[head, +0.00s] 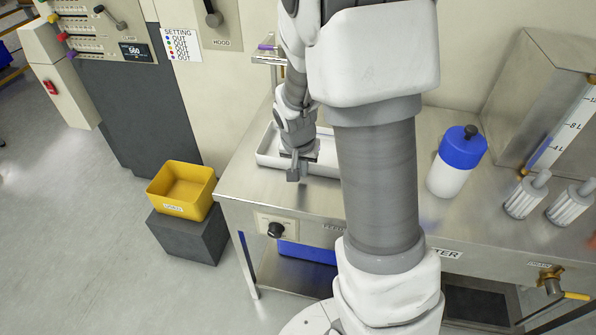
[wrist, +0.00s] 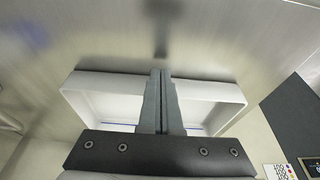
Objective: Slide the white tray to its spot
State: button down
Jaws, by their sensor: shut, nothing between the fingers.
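The white tray (head: 270,158) lies on the steel bench, partly hidden behind my arm in the head view. It looks shallow, with raised walls. In the wrist view the tray (wrist: 215,90) shows behind my fingers, its rim crossing the picture. My gripper (head: 297,172) points down at the tray's near wall and is shut and empty. In the wrist view the two fingers of my gripper (wrist: 161,75) are together, and their tips reach past the tray's rim over bare steel. I cannot tell whether they touch the tray.
A blue-capped white bottle (head: 457,162) stands on the bench to the right, near grey ribbed cylinders (head: 524,194). A yellow bin (head: 182,190) sits on a dark block left of the bench. A control knob (head: 275,230) is on the bench front. Bare steel lies before the tray.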

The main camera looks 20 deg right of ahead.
jog(key=shift+w+d, duration=0.3)
jog(key=shift+w, duration=0.1)
jog(key=w+d, duration=0.2)
jog(key=w, duration=0.1)
jog(key=w+d, duration=0.3)
jog(key=w, duration=0.1)
jog(key=w+d+p, duration=0.1)
jog(key=w+d, duration=0.1)
jog(key=w, duration=0.2)
jog(key=shift+d, duration=0.2)
jog(key=shift+s+a, duration=0.1)
jog(key=shift+s, duration=0.05)
